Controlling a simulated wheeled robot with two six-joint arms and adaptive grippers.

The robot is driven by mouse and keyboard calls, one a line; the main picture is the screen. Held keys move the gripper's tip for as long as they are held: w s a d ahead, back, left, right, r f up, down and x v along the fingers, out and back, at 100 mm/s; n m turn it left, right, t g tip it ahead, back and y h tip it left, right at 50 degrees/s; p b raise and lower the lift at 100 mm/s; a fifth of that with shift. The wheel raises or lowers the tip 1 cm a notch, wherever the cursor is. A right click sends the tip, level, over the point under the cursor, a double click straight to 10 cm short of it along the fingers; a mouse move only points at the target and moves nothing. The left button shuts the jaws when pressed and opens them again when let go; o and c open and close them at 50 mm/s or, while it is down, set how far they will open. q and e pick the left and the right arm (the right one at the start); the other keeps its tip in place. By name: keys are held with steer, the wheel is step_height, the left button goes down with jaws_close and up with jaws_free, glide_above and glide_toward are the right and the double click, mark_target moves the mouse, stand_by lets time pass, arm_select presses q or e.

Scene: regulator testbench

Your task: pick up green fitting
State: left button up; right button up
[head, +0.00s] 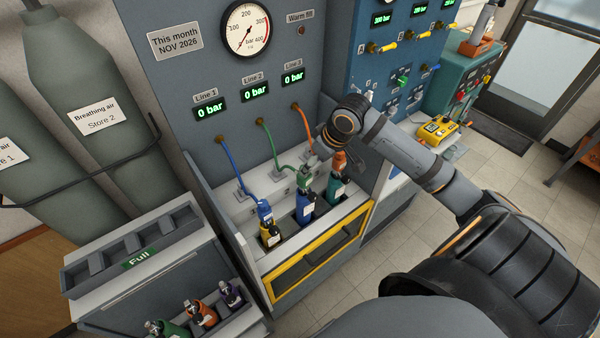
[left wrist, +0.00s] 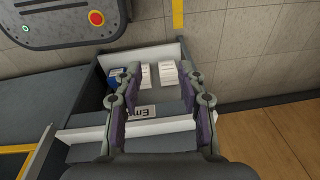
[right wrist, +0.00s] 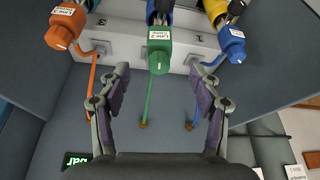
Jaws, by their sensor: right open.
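The green fitting (head: 305,176) sits on top of the middle blue cylinder (head: 305,208) in the filling bay. In the right wrist view the green fitting (right wrist: 158,57) bears a white Line 2 label and has a green hose running from it. My right gripper (right wrist: 160,72) is open, its fingers apart on either side of the fitting's line, and I see no contact. In the head view the right gripper (head: 315,154) is just above the fitting, partly hidden by its own wrist. My left gripper (left wrist: 160,72) is open and empty above a rack marked Empty.
An orange fitting (right wrist: 66,27) and a blue fitting (right wrist: 230,40) flank the green one closely, with hoses (right wrist: 93,75) nearby. A yellow-framed guard (head: 318,262) fronts the bay. The Full rack (head: 130,240) stands left. The Empty rack (left wrist: 190,124) holds labelled items.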

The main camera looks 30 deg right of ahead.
mark_target(308, 177)
steer(key=p+x, duration=0.1)
steer(key=x, duration=0.4)
steer(key=shift+w+a+f, duration=0.1)
steer(key=shift+w+f, duration=0.1)
steer(key=shift+f, duration=0.05)
steer(key=p+x, duration=0.1)
steer(key=x, duration=0.2)
steer(key=shift+w+f, duration=0.15)
steer(key=shift+f, duration=0.2)
steer(key=shift+w+f, duration=0.15)
steer(key=shift+f, duration=0.1)
steer(key=c, duration=0.5)
arm_select(q)
steer(key=shift+s+r, duration=0.95)
steer(key=shift+r, duration=0.2)
arm_select(e)
jaws_close()
